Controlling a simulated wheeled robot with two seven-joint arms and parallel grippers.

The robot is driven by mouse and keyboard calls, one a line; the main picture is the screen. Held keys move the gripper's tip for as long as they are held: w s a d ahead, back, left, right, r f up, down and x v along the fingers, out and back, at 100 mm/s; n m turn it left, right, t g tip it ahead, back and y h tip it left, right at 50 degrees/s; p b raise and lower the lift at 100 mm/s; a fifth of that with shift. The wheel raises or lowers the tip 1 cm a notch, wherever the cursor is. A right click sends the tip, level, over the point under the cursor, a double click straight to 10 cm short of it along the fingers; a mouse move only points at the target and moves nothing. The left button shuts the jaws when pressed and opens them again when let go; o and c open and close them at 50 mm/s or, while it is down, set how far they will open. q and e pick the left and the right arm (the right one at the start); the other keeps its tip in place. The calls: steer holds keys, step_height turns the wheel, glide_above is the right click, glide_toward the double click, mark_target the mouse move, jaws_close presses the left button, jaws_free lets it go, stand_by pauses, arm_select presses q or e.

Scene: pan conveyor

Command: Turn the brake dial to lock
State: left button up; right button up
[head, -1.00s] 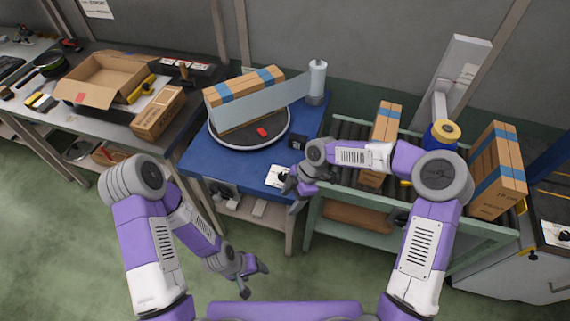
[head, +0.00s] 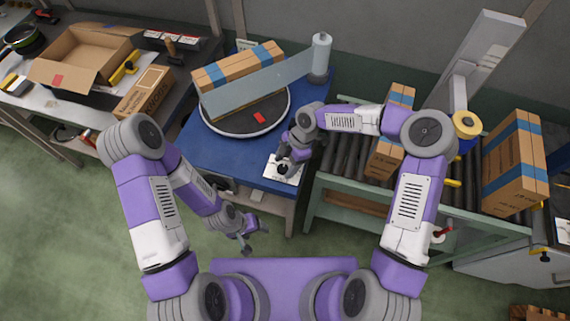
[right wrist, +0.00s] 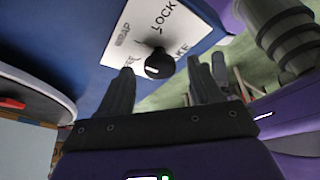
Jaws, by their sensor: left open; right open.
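The brake dial is a round black knob (right wrist: 158,65) with a white mark, on a white plate (right wrist: 178,18) printed with LOCK and other words, partly covered. In the head view the plate (head: 270,171) lies at the front right corner of the blue table (head: 218,157). My right gripper (right wrist: 160,70) is open, with its fingers on either side of the dial in the right wrist view; I cannot tell whether they touch it. In the head view my right gripper (head: 287,163) hangs over the plate and partly hides the dial. My left gripper (head: 250,240) is open and empty, low before the table.
A turntable (head: 278,117) with a taped carton (head: 238,68) stands on the blue table, a roll post (head: 320,55) behind it. A roller conveyor (head: 345,160) with cartons is to the right. A workbench with an open box (head: 85,55) is at left.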

steer(key=shift+s+a+f, duration=0.1)
steer(key=shift+a+f, duration=0.05)
steer(key=shift+f, duration=0.15)
steer(key=c, duration=1)
steer(key=shift+c, duration=0.2)
